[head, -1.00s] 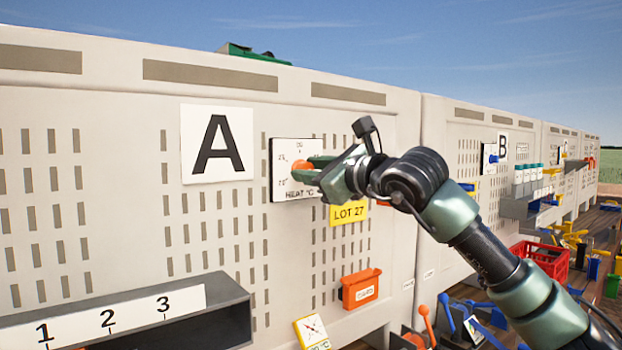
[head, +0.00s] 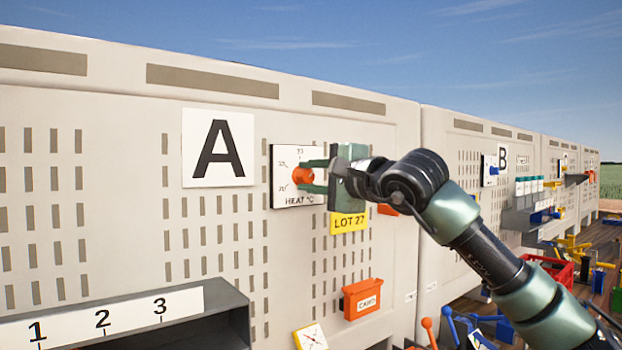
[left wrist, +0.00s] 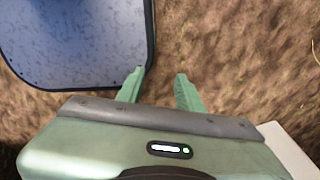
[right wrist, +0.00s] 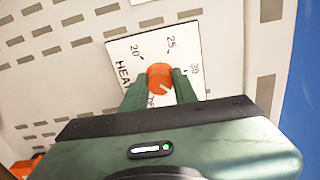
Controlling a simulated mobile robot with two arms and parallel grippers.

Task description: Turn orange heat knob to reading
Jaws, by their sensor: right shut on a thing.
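The orange heat knob (head: 302,177) sits on the white heat dial plate (head: 284,197) on the pale wall panel, right of the sign A. My right gripper (head: 313,177) is shut on the knob, one finger on each side. The right wrist view shows the knob (right wrist: 160,78) between the green fingertips, with the marks 20, 25 and 30 on the plate (right wrist: 150,46). A short white line on the knob points toward the lower right there; its exact reading is unclear. My left gripper (left wrist: 160,80) is open and empty over brown ground.
A yellow LOT 27 label (head: 348,222) is just below the right gripper. An orange card box (head: 362,298) hangs lower down. A grey shelf numbered 1 to 3 (head: 230,297) juts out at lower left. A blue-grey flat surface (left wrist: 75,40) lies near the left gripper.

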